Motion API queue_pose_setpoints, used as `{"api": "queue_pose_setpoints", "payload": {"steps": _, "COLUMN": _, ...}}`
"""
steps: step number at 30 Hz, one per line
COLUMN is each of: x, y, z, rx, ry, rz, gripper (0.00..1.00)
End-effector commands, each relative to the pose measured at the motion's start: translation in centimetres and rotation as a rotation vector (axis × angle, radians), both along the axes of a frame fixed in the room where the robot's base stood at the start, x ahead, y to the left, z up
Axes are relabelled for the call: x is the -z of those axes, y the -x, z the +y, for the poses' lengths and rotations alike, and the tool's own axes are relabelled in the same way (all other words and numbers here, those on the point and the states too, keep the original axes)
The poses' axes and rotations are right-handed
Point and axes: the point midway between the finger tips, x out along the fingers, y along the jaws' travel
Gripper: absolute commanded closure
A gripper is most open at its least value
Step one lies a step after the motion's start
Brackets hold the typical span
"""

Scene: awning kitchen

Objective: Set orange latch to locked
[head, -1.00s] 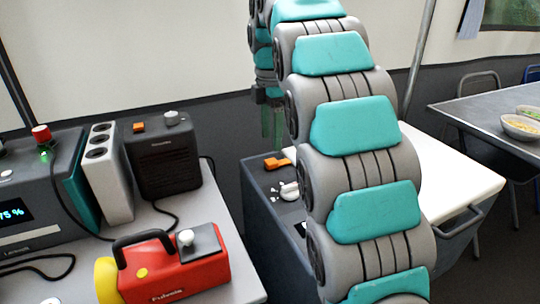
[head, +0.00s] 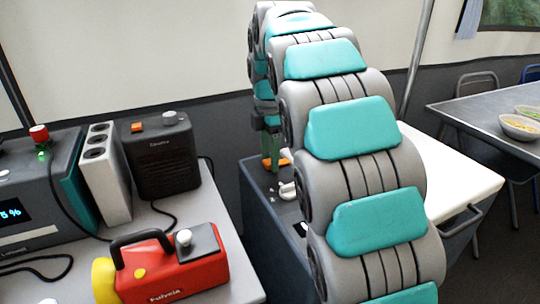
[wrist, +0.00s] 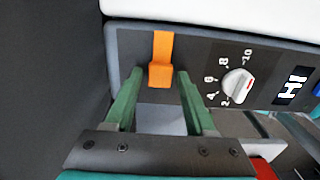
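The orange latch (wrist: 161,58) shows in the wrist view as an upright orange strip with a thicker block at its lower end, on a dark panel. My gripper (wrist: 158,82) is open, its two green fingers on either side of and just below that block, with a gap between them. I cannot tell whether a finger touches the latch. In the head view the gripper (head: 271,164) points down at the dark top of the cabinet, and part of the orange latch (head: 284,161) shows beside the fingers.
A white dial (wrist: 237,86) with numbers and a small "HI" display (wrist: 291,86) sit right of the latch. A white lid (head: 455,172) lies beside the panel. A red lamp-like device (head: 175,262) and a dark speaker-like box (head: 160,158) stand on the left table.

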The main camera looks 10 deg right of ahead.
Motion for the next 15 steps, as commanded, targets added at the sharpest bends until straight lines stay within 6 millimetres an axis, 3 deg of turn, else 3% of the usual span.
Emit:
{"api": "queue_pose_setpoints", "payload": {"steps": 1, "x": -0.01, "y": 0.0, "z": 0.0, "rx": 0.0, "ry": 0.0, "rz": 0.0, "gripper": 0.52}}
{"api": "queue_pose_setpoints", "payload": {"steps": 12, "x": -0.02, "y": 0.0, "z": 0.0, "rx": 0.0, "ry": 0.0, "rz": 0.0, "gripper": 0.93}}
{"api": "queue_pose_setpoints", "payload": {"steps": 15, "x": -0.02, "y": 0.0, "z": 0.0, "rx": 0.0, "ry": 0.0, "rz": 0.0, "gripper": 1.0}}
